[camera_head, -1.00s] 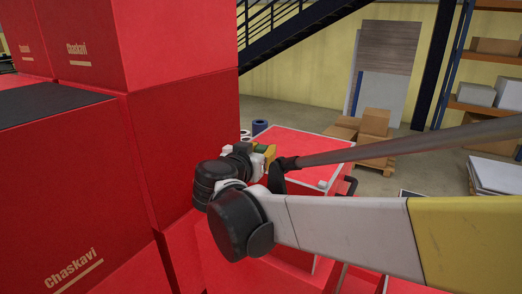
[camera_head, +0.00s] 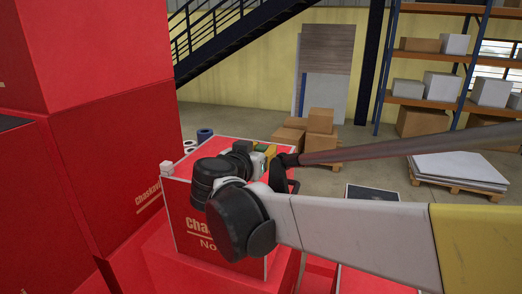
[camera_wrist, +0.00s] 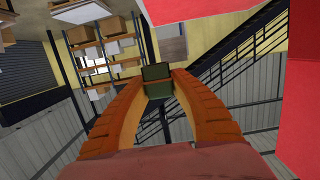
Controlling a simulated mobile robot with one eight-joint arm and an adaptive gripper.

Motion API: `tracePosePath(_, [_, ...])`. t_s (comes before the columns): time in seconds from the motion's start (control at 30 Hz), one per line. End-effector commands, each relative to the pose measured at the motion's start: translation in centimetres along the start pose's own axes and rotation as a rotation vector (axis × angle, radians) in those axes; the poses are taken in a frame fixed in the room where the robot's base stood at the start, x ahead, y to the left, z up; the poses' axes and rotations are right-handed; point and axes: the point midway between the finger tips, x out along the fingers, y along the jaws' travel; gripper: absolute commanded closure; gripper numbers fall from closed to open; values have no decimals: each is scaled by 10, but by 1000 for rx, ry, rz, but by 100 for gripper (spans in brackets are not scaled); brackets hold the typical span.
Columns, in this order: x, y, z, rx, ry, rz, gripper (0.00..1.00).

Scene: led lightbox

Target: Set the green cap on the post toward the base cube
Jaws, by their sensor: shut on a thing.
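My gripper (camera_wrist: 157,84) is shut on the green cap in the wrist view; the cap is a dark green block (camera_wrist: 157,72) between the orange fingertips. I cannot make out any post; my arm covers part of the box.
The red box (camera_head: 183,215) stands below my arm. Tall stacked red boxes (camera_head: 105,130) rise close on the left. A blue roll (camera_head: 204,134) and white rolls (camera_head: 189,146) lie behind. Cardboard boxes (camera_head: 320,121), stairs and shelves (camera_head: 430,60) are farther back.

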Motion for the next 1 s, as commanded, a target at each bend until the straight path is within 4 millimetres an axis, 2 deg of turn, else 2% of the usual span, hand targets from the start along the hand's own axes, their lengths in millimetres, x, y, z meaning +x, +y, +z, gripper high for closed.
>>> tracePosePath(0.27, [3,0,17,0,0,0,100])
tracePosePath(0.73, [13,0,67,0,0,0,100])
tracePosePath(1.0, [15,0,77,0,0,0,100])
